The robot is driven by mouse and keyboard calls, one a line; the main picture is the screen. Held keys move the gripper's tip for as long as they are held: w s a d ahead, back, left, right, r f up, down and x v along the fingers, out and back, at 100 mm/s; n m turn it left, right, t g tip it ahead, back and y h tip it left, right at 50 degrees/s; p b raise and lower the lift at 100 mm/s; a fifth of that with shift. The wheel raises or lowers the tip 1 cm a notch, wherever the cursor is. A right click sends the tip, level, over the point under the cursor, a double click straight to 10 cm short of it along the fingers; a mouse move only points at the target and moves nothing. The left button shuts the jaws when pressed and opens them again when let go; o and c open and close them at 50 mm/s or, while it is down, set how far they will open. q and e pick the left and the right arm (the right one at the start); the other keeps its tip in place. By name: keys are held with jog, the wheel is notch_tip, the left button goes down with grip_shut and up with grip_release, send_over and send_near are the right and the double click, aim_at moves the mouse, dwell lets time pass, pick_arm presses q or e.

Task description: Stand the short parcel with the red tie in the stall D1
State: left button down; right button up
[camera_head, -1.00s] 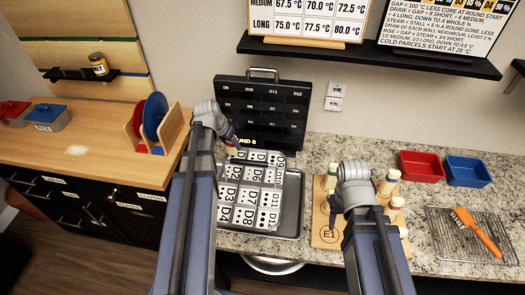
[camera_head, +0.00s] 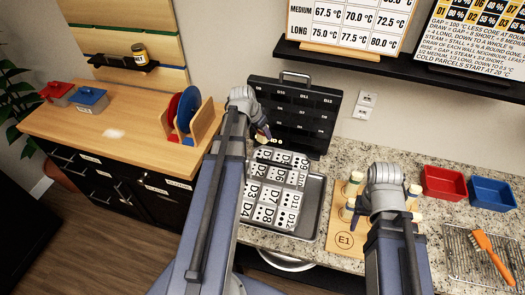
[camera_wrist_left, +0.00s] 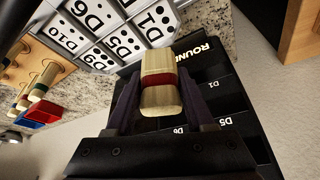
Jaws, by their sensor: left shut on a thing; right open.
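My left gripper (camera_wrist_left: 160,95) is shut on a short pale wooden-looking parcel (camera_wrist_left: 158,64) with a red tie around its middle. The left wrist view shows it between the two dark fingers. In the head view the left gripper (camera_head: 263,132) is just behind the far left of the white stall grid (camera_head: 272,188); the parcel is hard to make out there. The stall labelled D1 (camera_wrist_left: 155,17) shows in the left wrist view, beyond the parcel's far end. My right gripper (camera_head: 353,216) is open, low over the wooden board marked E1 (camera_head: 345,240).
The stall grid sits in a metal tray (camera_head: 316,205). A black labelled board (camera_head: 295,118) stands behind it. Several parcels (camera_head: 355,178) stand on the E1 board. Red (camera_head: 443,182) and blue bins (camera_head: 492,193), a wire rack (camera_head: 470,262) and an orange brush (camera_head: 490,255) are at the right.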

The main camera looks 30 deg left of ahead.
aim_at(263, 140)
pick_arm(q)
notch_tip(263, 140, down, 4)
jog(key=b, duration=0.3)
jog(key=shift+f, duration=0.25)
pick_arm(e)
notch_tip(263, 140, down, 4)
jog(key=shift+f, duration=0.25)
pick_arm(q)
jog(key=shift+b, duration=0.3)
pick_arm(e)
jog(key=shift+f, duration=0.1)
pick_arm(q)
notch_tip(263, 140, down, 4)
jog(key=b, duration=0.3)
jog(key=shift+r, duration=0.15)
pick_arm(e)
notch_tip(263, 140, down, 4)
jog(key=shift+r, duration=0.25)
pick_arm(q)
jog(key=shift+b, duration=0.4)
pick_arm(e)
jog(key=shift+f, duration=0.15)
pick_arm(q)
jog(key=shift+c, duration=1.3)
grip_release()
